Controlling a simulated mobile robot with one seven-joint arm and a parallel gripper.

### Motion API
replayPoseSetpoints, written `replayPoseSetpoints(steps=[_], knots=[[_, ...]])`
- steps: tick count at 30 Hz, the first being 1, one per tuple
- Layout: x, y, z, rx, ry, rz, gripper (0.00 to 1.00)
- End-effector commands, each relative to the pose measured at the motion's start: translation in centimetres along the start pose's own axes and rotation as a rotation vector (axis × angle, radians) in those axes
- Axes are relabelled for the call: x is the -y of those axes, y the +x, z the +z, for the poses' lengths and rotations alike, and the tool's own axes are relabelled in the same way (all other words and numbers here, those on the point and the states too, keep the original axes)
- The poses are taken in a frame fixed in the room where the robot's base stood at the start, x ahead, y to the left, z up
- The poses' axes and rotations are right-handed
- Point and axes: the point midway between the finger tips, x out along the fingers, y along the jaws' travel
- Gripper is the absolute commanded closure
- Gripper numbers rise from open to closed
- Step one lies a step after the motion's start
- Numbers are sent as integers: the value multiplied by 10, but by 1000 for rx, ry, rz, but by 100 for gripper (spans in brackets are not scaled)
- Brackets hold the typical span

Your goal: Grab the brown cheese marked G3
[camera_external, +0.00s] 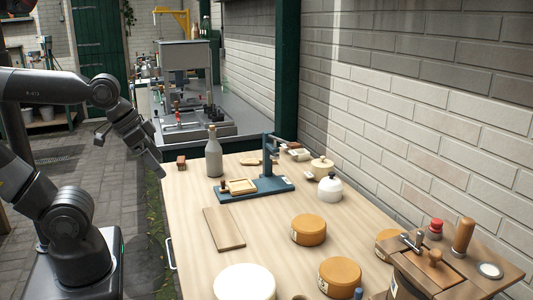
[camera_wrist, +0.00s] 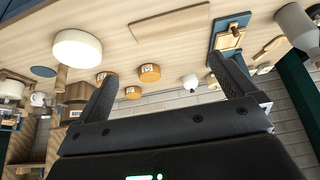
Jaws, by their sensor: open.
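Three orange-brown cheese wheels are on the wooden table: one mid-table (camera_external: 309,230), one nearer the front (camera_external: 340,279) and one at the right (camera_external: 386,246), partly hidden behind a wooden churn-like box. They also show in the wrist view as a larger wheel (camera_wrist: 149,73) and two smaller ones (camera_wrist: 133,93) (camera_wrist: 104,76). Pale labels show on their sides, but I cannot read which is marked G3. My gripper (camera_external: 158,168) is at the table's left edge, well left of the wheels. In the wrist view my gripper (camera_wrist: 163,68) is open and empty.
A white round wheel (camera_external: 244,283) lies at the front. A wooden board (camera_external: 224,228), a blue press (camera_external: 255,188), a grey bottle (camera_external: 213,153) and a white kettle-like pot (camera_external: 330,188) stand around. The wooden box (camera_external: 440,262) is at right, by the brick wall (camera_external: 420,120).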

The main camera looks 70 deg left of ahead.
Motion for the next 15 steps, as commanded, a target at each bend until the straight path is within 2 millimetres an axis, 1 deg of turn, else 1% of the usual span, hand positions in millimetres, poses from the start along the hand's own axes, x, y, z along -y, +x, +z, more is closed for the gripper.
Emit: replayPoseSetpoints(steps=[12,15], knots=[[0,0,0,0,0,0,0],[-1,1,-6,3,9,2,0]])
